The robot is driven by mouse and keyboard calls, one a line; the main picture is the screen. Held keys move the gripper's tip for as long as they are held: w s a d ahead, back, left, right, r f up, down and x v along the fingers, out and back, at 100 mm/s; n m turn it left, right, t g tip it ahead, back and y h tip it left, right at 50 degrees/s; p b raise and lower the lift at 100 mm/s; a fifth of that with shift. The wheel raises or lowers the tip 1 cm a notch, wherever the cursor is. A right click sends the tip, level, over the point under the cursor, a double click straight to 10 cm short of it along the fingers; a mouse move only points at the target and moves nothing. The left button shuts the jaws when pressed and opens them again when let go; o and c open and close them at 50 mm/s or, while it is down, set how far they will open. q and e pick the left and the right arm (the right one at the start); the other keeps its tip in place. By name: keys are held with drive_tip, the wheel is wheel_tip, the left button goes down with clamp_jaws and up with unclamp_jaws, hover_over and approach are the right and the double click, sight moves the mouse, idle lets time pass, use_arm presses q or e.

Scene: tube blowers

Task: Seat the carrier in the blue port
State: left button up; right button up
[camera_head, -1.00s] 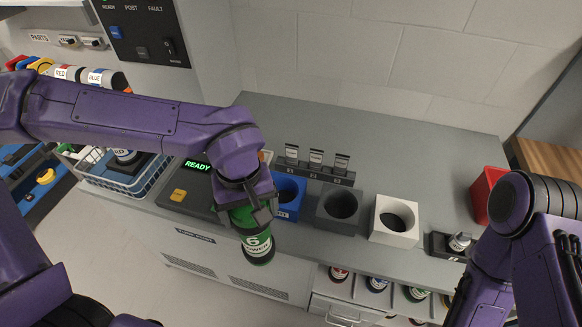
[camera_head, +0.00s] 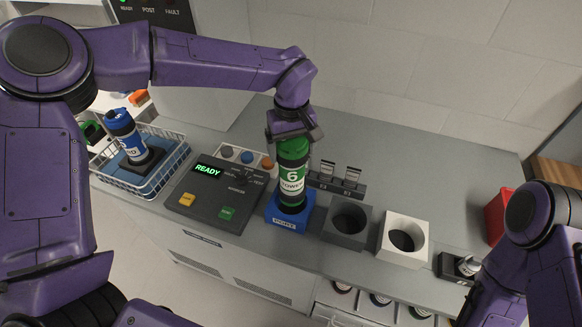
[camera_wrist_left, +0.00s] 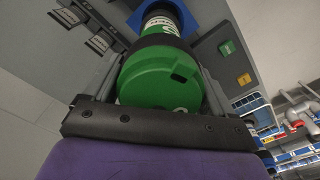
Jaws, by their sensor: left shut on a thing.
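The green carrier (camera_head: 293,182), with a white label reading 6 and TOWER, stands upright at the blue port (camera_head: 287,221). Its dark lower end is at the port's mouth; I cannot tell how deep it sits. My left gripper (camera_head: 293,138) is shut on the carrier's green top end from above. In the left wrist view the carrier's green cap (camera_wrist_left: 160,80) lies between the two fingers, and the blue port (camera_wrist_left: 205,12) shows beyond it. My right gripper is not in view; only my right arm shows at the lower right.
A dark control panel (camera_head: 215,195) reading READY is left of the blue port. A grey port (camera_head: 346,224) and a white port (camera_head: 403,240) stand to its right. A wire basket (camera_head: 165,185) holds a blue carrier (camera_head: 128,138). Small label signs (camera_head: 338,184) stand behind the ports.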

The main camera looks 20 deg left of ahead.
sight(291, 140)
use_arm(q)
drive_tip(key=shift+s+f, duration=0.35)
drive_tip(key=shift+f, duration=0.85)
wheel_tip(291, 140, down, 5)
drive_tip(key=b, duration=0.3)
drive_tip(key=shift+w, duration=0.1)
drive_tip(key=shift+r, duration=0.35)
drive_tip(key=o, duration=1.4)
drive_tip(key=shift+f, duration=0.2)
wheel_tip(291, 140, up, 12)
drive_tip(key=shift+r+b, duration=0.2)
drive_tip(key=shift+b, duration=0.6)
